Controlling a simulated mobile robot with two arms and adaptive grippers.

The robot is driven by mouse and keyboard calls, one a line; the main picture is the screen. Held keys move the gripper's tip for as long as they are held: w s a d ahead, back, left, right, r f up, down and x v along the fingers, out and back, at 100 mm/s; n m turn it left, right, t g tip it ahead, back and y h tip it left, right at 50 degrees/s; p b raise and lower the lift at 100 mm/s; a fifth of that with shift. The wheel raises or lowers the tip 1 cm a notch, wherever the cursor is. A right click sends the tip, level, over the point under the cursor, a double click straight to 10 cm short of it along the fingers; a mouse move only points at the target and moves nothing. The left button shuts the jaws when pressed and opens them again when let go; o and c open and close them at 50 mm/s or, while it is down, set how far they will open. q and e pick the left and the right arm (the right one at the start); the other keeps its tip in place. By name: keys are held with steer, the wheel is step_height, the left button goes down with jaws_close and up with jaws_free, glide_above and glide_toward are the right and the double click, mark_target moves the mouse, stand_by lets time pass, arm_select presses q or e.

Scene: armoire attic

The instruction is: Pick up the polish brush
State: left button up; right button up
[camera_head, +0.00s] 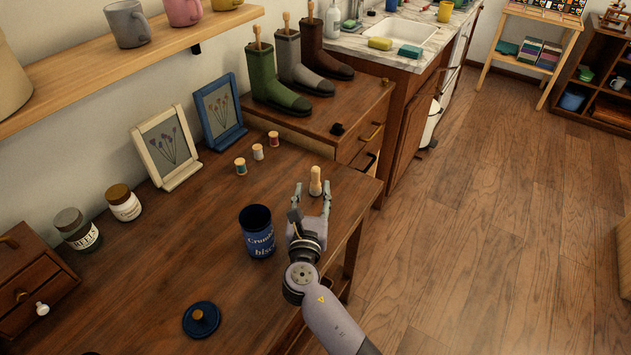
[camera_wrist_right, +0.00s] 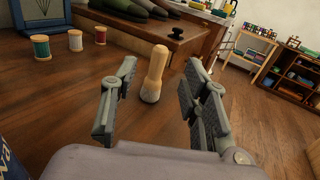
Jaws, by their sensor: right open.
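The polish brush, a small upright piece with a pale wooden handle (camera_head: 316,182), stands on the wooden table near its right edge. It also shows in the right wrist view (camera_wrist_right: 154,75), tilted by the camera angle. My right gripper (camera_head: 312,194) is open, with its fingers pointing at the brush. In the right wrist view the brush shows in the gap between the two fingers (camera_wrist_right: 155,100), nearer the left one, and neither visibly touches it. The brush's bristles cannot be made out. My left gripper is not in view.
A blue biscuit tin (camera_head: 257,232) stands open just left of my right gripper, its lid (camera_head: 201,319) nearby. Several thread spools (camera_head: 258,152) and two picture frames (camera_head: 166,147) stand further back. Boots (camera_head: 272,80) stand on the cabinet (camera_head: 352,113) beyond. Floor lies to the right.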

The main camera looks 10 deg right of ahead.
mark_target(315, 174)
steer(key=x, duration=0.8)
steer(key=shift+w+d+f, duration=0.1)
steer(key=shift+w+f, duration=0.05)
steer(key=shift+f, duration=0.05)
steer(key=shift+c, duration=0.3)
jaws_close()
